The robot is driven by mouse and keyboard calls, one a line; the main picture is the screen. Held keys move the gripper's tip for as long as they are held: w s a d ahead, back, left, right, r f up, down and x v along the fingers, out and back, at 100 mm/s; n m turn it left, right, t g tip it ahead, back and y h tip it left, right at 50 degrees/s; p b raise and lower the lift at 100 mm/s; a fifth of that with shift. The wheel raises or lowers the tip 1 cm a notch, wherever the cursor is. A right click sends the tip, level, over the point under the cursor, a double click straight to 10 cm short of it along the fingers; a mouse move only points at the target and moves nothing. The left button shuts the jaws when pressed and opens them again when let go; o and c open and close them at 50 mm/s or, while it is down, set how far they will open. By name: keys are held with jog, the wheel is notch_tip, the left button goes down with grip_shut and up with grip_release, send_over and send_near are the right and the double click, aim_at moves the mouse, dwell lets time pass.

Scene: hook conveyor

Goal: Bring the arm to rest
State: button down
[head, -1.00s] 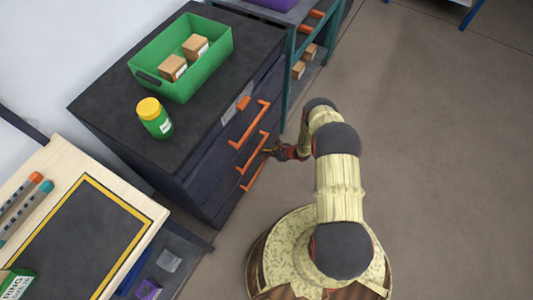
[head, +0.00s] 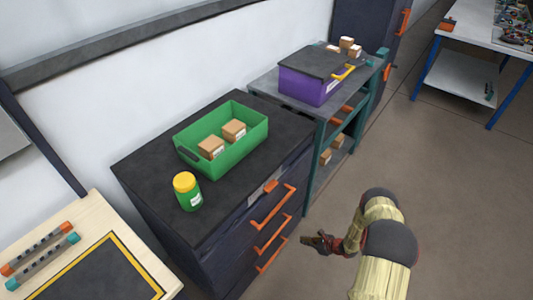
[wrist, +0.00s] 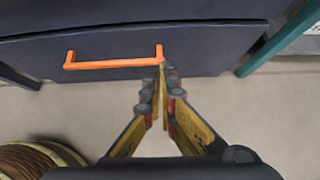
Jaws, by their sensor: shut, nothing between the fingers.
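My gripper (head: 318,242) is at the end of my bent arm, low in front of the dark drawer cabinet (head: 215,230) and a little to its right. In the wrist view my gripper (wrist: 162,80) is shut and empty, its fingertips together. Behind them in that view is an orange drawer handle (wrist: 115,63); I cannot tell how far off it is. In the head view the gripper looks apart from the cabinet's drawer handles (head: 272,206). The drawers look shut.
On the cabinet stand a green bin (head: 187,158) with two small boxes and a yellow-lidded green jar (head: 187,192). A teal-framed shelf (head: 313,180) with a purple box (head: 308,88) stands behind. The floor (head: 440,150) to the right is clear.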

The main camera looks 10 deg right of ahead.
jog(key=s+a+r+n+g+y, duration=0.3)
jog(key=s+a+r+n, duration=0.1)
jog(key=s+a, duration=0.4)
jog(key=s+r+n+g+h, duration=0.25)
jog(key=r+n, duration=0.45)
jog(key=r, duration=1.1)
jog(key=s+r+n+g+h, duration=0.1)
jog(key=s+r+n+g, duration=0.5)
jog(key=r, duration=1.3)
jog(key=s+a+r+n+t+h, duration=0.1)
jog(key=s+a+r+n+t, duration=0.1)
jog(key=r, duration=0.8)
jog(key=s+a+r+n+t+h, duration=0.2)
jog(key=s+r+n+t, duration=0.2)
jog(key=r, duration=0.7)
jog(key=s+a+r+n+t+h, duration=0.2)
jog(key=r+n, duration=0.3)
jog(key=r, duration=0.6)
jog(key=shift+s+a+t, duration=0.5)
jog(key=shift+s+t, duration=0.35)
jog(key=shift+s, duration=0.05)
jog(key=shift+r, duration=0.1)
